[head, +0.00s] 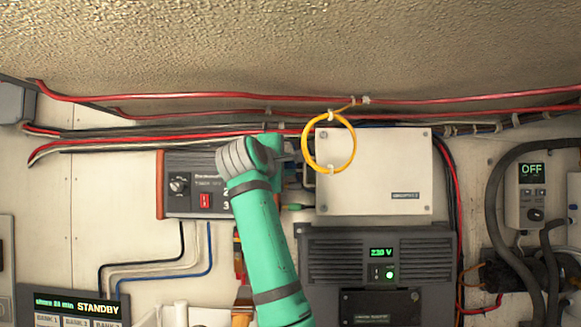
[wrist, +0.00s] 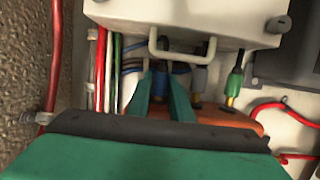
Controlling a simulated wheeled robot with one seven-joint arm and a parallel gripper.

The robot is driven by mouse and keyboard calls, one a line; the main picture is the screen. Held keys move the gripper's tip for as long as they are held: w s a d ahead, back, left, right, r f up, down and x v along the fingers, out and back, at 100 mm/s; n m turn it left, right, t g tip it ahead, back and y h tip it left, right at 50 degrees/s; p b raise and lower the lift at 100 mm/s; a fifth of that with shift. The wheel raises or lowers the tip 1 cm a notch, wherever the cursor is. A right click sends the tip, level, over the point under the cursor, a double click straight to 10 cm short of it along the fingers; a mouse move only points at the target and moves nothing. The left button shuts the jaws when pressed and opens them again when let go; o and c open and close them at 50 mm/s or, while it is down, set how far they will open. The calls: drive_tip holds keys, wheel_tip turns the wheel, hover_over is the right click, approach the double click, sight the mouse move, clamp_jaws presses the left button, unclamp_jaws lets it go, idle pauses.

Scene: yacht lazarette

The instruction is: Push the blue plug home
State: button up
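In the wrist view my gripper (wrist: 160,80) reaches under a metal handle on the white box, its two teal fingers a little apart. Something dark blue, likely the blue plug (wrist: 160,86), shows in the narrow gap between them. I cannot tell whether the fingers touch it, and its seating is hidden. The plugs stand along the orange-edged unit (wrist: 245,128). In the head view this unit (head: 198,200) is a dark panel with a red switch, left of the white box. My arm covers its right part and the blue plug there.
The white box (head: 375,175) overhangs the plugs, with its handle (wrist: 183,55) close above the fingers. A grey plug (wrist: 198,80) and a green plug (wrist: 235,80) stand to the right. A yellow cable loop (head: 307,150) hangs by the box. Red cables (head: 220,97) run above.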

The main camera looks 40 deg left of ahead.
drive_tip(key=v, duration=0.8)
drive_tip(key=shift+d, duration=0.3)
drive_tip(key=shift+w, duration=0.15)
idle(0.4)
